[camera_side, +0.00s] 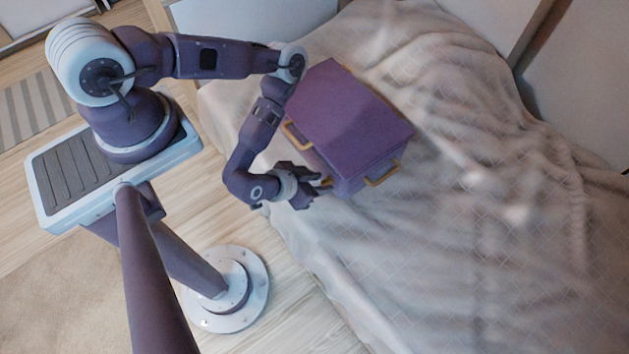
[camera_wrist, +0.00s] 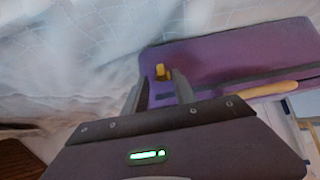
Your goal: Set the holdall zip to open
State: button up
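The purple holdall (camera_side: 345,115) sits on the bed with tan handles on its sides. Its side also shows in the wrist view (camera_wrist: 225,55), with a dark zip track (camera_wrist: 225,86) running along it. A small yellow zip pull (camera_wrist: 161,72) stands out at the left part of that side. My gripper (camera_side: 322,185) is at the holdall's lower-left side. In the wrist view its two fingers (camera_wrist: 160,82) are apart, one on each side of the pull, with gaps visible. The pull is too small to make out in the side view.
A tan handle (camera_wrist: 271,89) lies right of my fingers in the wrist view. Another handle (camera_side: 383,174) stands out near my gripper in the side view. The rumpled bedspread (camera_side: 470,270) has free room to the right.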

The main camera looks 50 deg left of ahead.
jog(key=shift+v, duration=2.95)
